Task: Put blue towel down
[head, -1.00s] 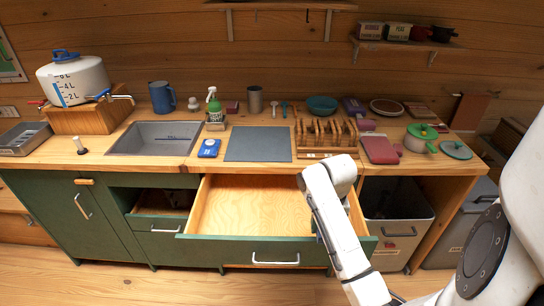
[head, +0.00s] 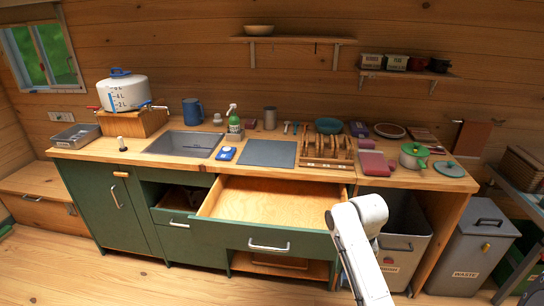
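I cannot make out a blue towel in this view. A small blue item with a white top (head: 226,153) lies on the counter between the sink and the grey board; I cannot tell what it is. My arm's white links rise from the bottom edge, in front of the right end of the open drawer (head: 275,203). My gripper is not in view, and what it may hold is hidden. The visible part of the drawer's wooden floor is bare.
The drawer juts out from the green cabinet. A grey waste bin (head: 475,250) stands at right. The floor at front left is clear.

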